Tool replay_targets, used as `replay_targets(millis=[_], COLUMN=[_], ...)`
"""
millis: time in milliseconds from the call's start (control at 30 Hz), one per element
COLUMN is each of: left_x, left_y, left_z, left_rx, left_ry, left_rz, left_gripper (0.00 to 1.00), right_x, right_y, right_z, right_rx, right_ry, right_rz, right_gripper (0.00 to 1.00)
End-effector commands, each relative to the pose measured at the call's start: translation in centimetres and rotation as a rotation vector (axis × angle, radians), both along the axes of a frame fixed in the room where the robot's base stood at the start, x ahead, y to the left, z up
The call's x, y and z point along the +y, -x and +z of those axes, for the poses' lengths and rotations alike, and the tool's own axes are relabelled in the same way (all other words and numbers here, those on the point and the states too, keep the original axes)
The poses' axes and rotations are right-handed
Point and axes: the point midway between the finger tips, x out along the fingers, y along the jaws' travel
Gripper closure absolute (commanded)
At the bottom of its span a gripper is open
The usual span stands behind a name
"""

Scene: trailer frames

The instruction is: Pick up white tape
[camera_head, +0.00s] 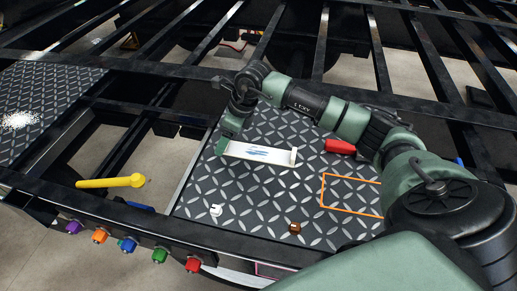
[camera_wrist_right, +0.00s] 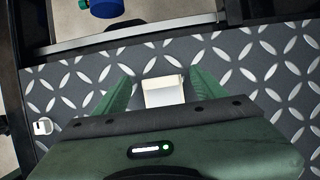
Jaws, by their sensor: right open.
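A long white piece with blue markings and upturned ends, which looks like the white tape (camera_head: 262,154), lies on the dark diamond-plate panel (camera_head: 255,200). My right gripper (camera_head: 222,145) is at its left end, reaching down from above. In the right wrist view the green fingers of my right gripper (camera_wrist_right: 160,92) are apart. The end of the white tape (camera_wrist_right: 163,91) shows between them, with a gap on each side. The rest of it is hidden behind the gripper body there. My left gripper is not in view.
A small white fitting (camera_head: 216,210), a brown round part (camera_head: 295,228) and a red block (camera_head: 340,146) sit on the panel, beside an orange outlined rectangle (camera_head: 350,176). A yellow handle (camera_head: 110,182) lies left. Dark frame beams (camera_head: 130,108) surround open gaps.

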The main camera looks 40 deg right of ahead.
Motion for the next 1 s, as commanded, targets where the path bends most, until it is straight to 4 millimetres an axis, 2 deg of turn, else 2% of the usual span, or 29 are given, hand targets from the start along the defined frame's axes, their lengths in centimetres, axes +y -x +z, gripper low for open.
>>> replay_targets(millis=[200,233,400,467,767,867,1000], left_x=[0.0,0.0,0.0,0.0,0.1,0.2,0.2], left_y=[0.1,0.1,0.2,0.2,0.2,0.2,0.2], left_z=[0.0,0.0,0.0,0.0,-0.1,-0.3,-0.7], left_rx=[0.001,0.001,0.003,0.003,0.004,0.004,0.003], left_ry=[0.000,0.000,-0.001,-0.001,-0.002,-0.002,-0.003], left_rz=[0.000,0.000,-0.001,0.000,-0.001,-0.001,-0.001], left_gripper=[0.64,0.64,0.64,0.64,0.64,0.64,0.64], right_x=[0.0,0.0,0.0,0.0,0.0,0.0,-0.1], right_y=[-0.1,-0.1,-0.1,-0.1,-0.1,-0.1,-0.2], right_z=[-0.2,-0.2,-0.2,-0.2,0.1,0.6,2.4], right_rx=[-0.001,-0.001,-0.001,-0.001,-0.002,-0.002,-0.005], right_ry=[0.001,0.001,0.001,0.001,0.001,-0.001,0.001], right_rz=[-0.001,0.000,0.000,0.000,-0.001,0.000,0.000], right_gripper=[0.29,0.32,0.79,0.95,0.95,0.95,0.95])
